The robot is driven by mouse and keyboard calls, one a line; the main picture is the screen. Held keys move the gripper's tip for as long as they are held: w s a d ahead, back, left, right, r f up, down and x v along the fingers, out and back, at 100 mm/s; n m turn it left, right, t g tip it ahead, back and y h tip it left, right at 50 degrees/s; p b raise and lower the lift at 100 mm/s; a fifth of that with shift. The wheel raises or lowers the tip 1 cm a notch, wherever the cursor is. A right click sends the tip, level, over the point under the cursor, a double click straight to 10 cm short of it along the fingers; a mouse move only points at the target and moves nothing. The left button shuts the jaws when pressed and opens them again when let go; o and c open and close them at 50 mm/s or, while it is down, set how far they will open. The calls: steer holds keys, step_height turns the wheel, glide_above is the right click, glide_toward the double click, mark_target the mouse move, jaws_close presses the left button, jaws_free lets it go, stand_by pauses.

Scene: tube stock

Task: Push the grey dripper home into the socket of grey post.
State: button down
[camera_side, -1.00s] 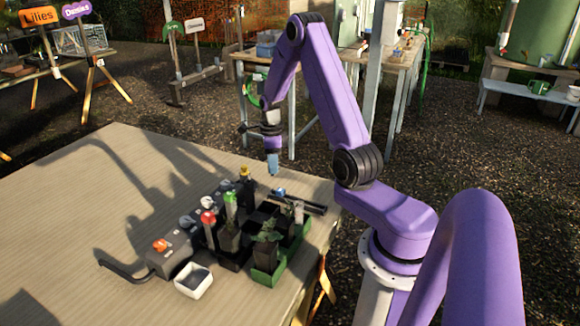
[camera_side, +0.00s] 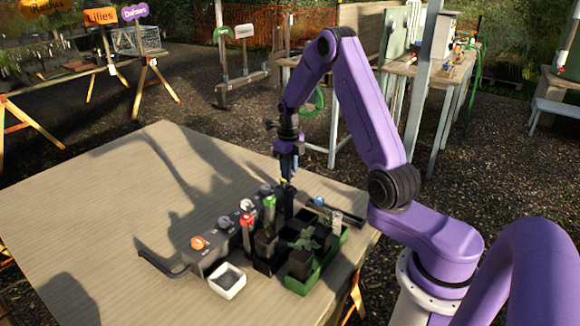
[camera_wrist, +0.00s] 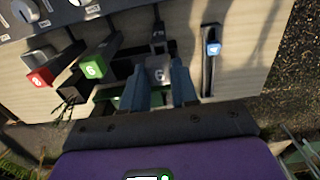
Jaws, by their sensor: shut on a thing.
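My gripper (camera_side: 287,176) points down at the back of the cluster of dark posts in the side view. A dark upright post (camera_side: 288,204) stands below the fingers in the side view. It is probably the grey post, but its colour is unclear. The fingers hide the meeting of dripper and socket, so I cannot tell how deep the dripper sits.
A green-topped post (camera_side: 269,202) and a red-topped post (camera_side: 247,221) stand close by. A grey box with knobs (camera_side: 213,255) lies to their left, a white bowl (camera_side: 228,281) in front. A blue-capped piece (camera_side: 318,201) is at right. The table's left side is clear.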

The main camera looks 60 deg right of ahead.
steer(key=shift+f, duration=1.85)
steer(key=shift+f, duration=0.3)
steer(key=c, duration=0.8)
jaws_free()
steer(key=shift+r, duration=0.1)
step_height(320, 180, up, 17)
steer(key=shift+r, duration=0.15)
